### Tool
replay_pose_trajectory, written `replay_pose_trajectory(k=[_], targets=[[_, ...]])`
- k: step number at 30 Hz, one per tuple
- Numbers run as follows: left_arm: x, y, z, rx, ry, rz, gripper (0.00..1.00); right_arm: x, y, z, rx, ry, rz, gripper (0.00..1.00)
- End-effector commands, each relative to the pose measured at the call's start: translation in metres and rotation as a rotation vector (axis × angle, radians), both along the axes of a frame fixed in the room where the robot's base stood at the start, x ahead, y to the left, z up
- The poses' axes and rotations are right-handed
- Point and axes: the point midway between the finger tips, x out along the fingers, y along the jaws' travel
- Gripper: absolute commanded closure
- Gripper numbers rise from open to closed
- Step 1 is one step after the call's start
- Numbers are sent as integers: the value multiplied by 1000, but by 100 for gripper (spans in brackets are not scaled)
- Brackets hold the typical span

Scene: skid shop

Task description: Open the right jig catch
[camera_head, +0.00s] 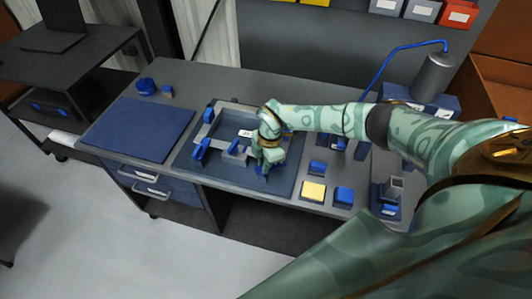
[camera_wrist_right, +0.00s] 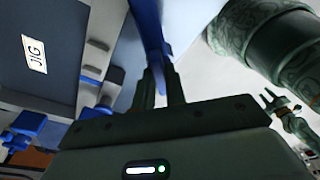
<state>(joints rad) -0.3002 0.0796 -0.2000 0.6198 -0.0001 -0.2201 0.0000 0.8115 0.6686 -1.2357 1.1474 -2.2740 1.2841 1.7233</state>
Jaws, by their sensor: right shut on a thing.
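The jig (camera_head: 207,133) sits on a dark mat on the bench, and its JIG label also shows in the right wrist view (camera_wrist_right: 34,54). A blue left catch (camera_head: 200,149) is at its left front. My right gripper (camera_head: 263,167) is at the jig's right front, pointing down. In the wrist view its fingers (camera_wrist_right: 165,86) are shut on a blue part, the right jig catch (camera_wrist_right: 148,35). In the head view the hand hides most of that catch. A small green two-pronged hand, seemingly my left gripper (camera_wrist_right: 274,102), shows far off in the wrist view.
A blue mat (camera_head: 140,129) lies left of the jig. A yellow-topped block (camera_head: 313,191) and blue blocks (camera_head: 343,196) stand to the right. A grey cylinder (camera_head: 434,77) with a blue hose stands at the back right. Drawers (camera_head: 150,185) are under the bench's left side.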

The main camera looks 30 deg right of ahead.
Motion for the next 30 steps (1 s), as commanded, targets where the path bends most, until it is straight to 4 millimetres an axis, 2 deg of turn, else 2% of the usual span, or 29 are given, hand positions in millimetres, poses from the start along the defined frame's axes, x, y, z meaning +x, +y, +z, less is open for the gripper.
replay_pose_trajectory(k=[8, 22, 30], targets=[[1, 0, 5, -1, -2, 0, 64, -3, 1, 0, 2, 5, -30, 100], [4, 0, 41, 0, -10, 0, 64, -4, 2, 1, 1, 5, -315, 100], [5, 0, 47, -1, -11, 0, 64, -4, 2, -2, 0, 7, -398, 100]])
